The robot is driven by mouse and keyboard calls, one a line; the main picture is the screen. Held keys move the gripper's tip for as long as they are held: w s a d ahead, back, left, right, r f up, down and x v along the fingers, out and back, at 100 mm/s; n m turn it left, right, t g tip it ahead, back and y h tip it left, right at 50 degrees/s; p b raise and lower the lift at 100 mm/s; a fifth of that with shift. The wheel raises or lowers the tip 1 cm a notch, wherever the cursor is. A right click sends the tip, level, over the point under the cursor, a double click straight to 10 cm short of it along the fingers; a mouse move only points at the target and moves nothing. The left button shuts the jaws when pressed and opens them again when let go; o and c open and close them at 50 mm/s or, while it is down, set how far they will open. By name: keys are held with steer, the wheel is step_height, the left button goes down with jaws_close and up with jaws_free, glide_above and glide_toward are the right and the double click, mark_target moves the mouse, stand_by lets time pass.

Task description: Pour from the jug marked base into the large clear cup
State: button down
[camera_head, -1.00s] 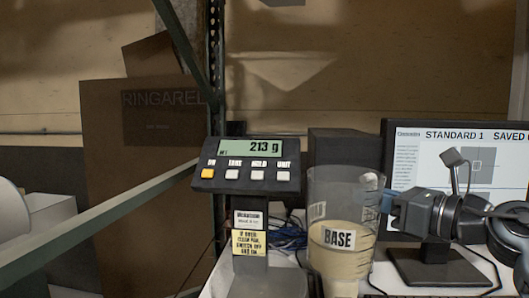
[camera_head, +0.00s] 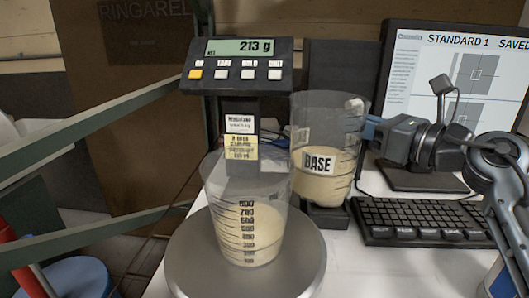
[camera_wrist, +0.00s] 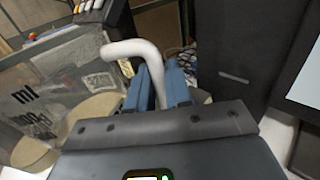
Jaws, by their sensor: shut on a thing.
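The jug marked BASE (camera_head: 319,174) is clear, with cream liquid in its lower part. It is roughly upright, behind and right of the large clear cup (camera_head: 222,190). The cup stands upright on the round scale plate (camera_head: 190,262) and holds cream liquid in its lower part. My gripper (camera_head: 371,129) is at the jug's right side. In the wrist view, the blue fingers (camera_wrist: 160,92) are shut on the jug's pale curved handle (camera_wrist: 135,47). A clear wall with printed graduations shows at left there. I cannot clearly tell whether the jug is clear of the table.
The scale display (camera_head: 240,47) reads 213 g on a post behind the cup. A monitor (camera_head: 455,90) and a black keyboard (camera_head: 430,218) are at the right. A green rail (camera_head: 90,118) crosses at left, with a blue-topped stool (camera_head: 70,278) below.

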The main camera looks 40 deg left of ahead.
mark_target(349, 104)
steer(key=shift+s, duration=0.15)
steer(key=shift+s+r+n+b, duration=0.3)
steer(key=shift+s+n+b, duration=0.05)
steer(key=shift+n+b, duration=0.6)
steer(key=s+r+n, duration=0.1)
steer(key=r, duration=0.2)
steer(key=s+r+n+p, duration=0.1)
steer(key=r, duration=0.2)
steer(key=s+r+n+p, duration=0.1)
steer(key=r+n, duration=0.1)
steer(key=r, duration=0.1)
steer(key=shift+a, duration=0.4)
steer(key=s+r+n, duration=0.3)
steer(key=r, duration=0.1)
steer(key=shift+s+a+r, duration=0.3)
steer(key=shift+a+r, duration=0.1)
steer(key=shift+s+a+r+n+b, duration=0.1)
steer(key=shift+s+r+n+b, duration=0.15)
steer(key=shift+s+n+b, duration=0.4)
steer(key=shift+s+a+r+n+b, duration=0.2)
steer(key=shift+s+n, duration=0.25)
steer(key=shift+n, duration=0.45)
stand_by(3.2)
